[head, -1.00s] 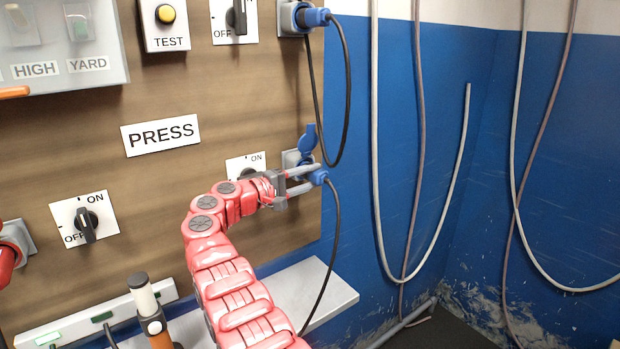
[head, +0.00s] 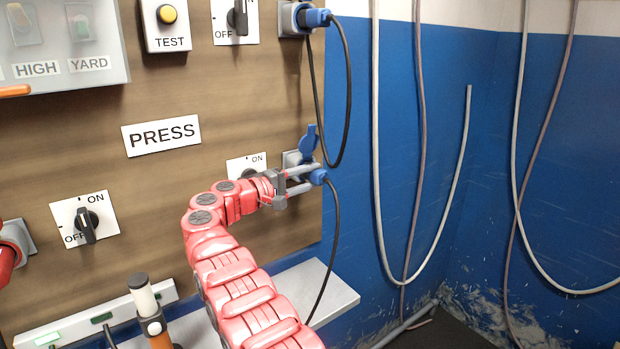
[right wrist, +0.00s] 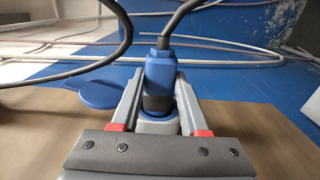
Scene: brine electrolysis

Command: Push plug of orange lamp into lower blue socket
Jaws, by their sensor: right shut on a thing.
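My right gripper (head: 308,180) is shut on a blue plug (head: 319,176) at the right edge of the brown panel. The plug's black cable hangs down past the shelf. The lower blue socket (head: 305,158) has its blue lid raised above the plug. In the right wrist view the plug (right wrist: 160,72) stands between the two fingers (right wrist: 158,100), lined up with the socket's grey body (right wrist: 158,127); its dark front end is at the socket mouth, and I cannot tell how deep it sits. The orange lamp (head: 157,325) with a white top stands at lower left.
An upper socket with another blue plug (head: 315,18) is at the panel's top right, its black cable looping down near my gripper. Rotary switches (head: 87,225) and a PRESS label (head: 161,135) are on the panel. A grey shelf (head: 335,293) runs below. Hoses hang on the blue wall.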

